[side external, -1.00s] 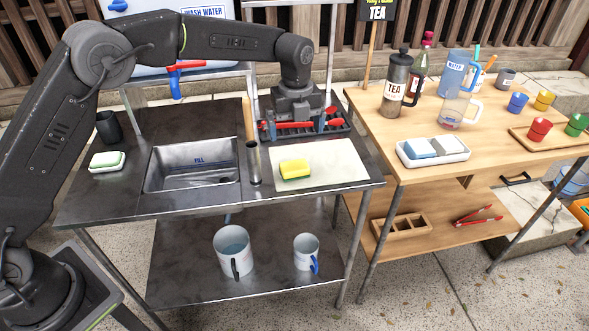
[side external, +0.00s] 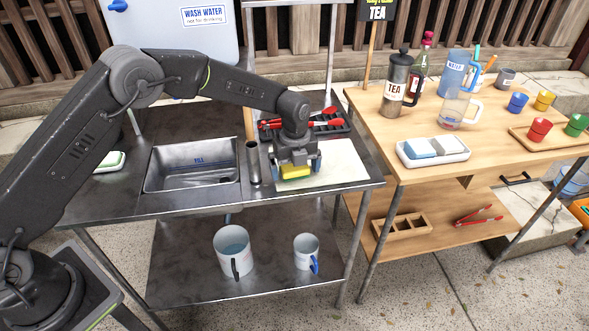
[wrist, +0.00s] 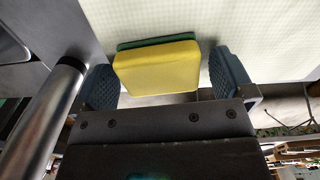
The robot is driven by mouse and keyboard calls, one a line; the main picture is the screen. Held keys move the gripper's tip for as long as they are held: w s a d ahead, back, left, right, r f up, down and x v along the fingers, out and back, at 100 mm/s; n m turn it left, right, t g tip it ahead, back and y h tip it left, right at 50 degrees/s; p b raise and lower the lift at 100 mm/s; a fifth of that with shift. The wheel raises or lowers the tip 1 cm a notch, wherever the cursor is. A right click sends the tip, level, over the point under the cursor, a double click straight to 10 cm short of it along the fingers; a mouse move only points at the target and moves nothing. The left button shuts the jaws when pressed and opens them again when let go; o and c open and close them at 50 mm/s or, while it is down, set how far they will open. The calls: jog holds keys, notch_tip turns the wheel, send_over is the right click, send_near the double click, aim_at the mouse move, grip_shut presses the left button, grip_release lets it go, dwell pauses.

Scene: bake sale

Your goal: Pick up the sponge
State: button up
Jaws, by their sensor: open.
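The sponge (side external: 295,171) is yellow with a green layer and lies on the pale mat (side external: 340,163) on the metal counter. My gripper (side external: 296,170) is over it, pointing down, with its body hiding part of the sponge. In the wrist view the sponge (wrist: 158,66) sits between the two blue-grey fingers of my gripper (wrist: 165,82). The fingers are open. A gap shows on the right side of the sponge; the left finger is close to it, and I cannot tell whether it touches.
A sink (side external: 192,167) lies further left. A dark rack with red-handled items (side external: 325,122) is behind. A wooden table (side external: 490,150) stands at right.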

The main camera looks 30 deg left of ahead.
jog(key=c, duration=0.9)
jog(key=shift+r, duration=0.1)
